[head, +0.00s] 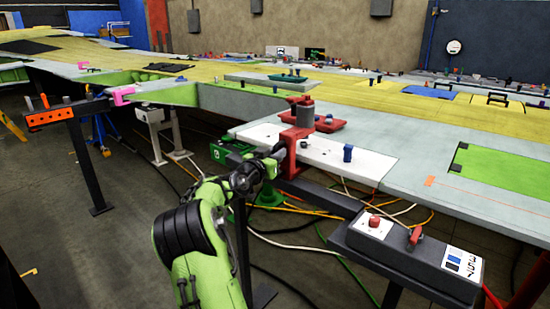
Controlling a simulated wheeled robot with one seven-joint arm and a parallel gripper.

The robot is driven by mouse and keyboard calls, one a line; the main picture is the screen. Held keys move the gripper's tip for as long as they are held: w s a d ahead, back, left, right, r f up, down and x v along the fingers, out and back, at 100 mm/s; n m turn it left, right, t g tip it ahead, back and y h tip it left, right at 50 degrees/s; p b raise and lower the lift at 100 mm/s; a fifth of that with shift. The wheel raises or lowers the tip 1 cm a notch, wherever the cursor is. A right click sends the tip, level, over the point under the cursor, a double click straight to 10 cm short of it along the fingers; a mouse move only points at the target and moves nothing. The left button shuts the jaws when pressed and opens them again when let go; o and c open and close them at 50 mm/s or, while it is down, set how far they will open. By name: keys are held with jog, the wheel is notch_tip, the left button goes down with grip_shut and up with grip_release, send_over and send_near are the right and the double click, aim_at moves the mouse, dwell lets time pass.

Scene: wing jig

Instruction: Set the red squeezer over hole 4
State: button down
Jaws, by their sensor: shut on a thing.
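My gripper (276,158) is shut on the squeezer's left side, at the end of my green arm coming up from below. The fingertips are small and partly hidden against the red body. Hole 4 cannot be made out; the squeezer covers part of the strip. I cannot tell whether the squeezer touches the panel.
A blue peg (347,153) stands on the strip to the right. A red tray (328,124) lies just behind the squeezer. A grey control box (395,250) with a red button sits on a rail at front right. Cables lie below. The floor at left is mostly clear.

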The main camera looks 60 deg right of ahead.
jog(key=shift+f, duration=0.1)
dwell(0.3)
jog(key=c, duration=1.2)
grip_release()
jog(key=shift+a, duration=0.15)
jog(key=a, duration=1.5)
jog(key=shift+w+a, duration=0.2)
jog(key=shift+a, duration=0.05)
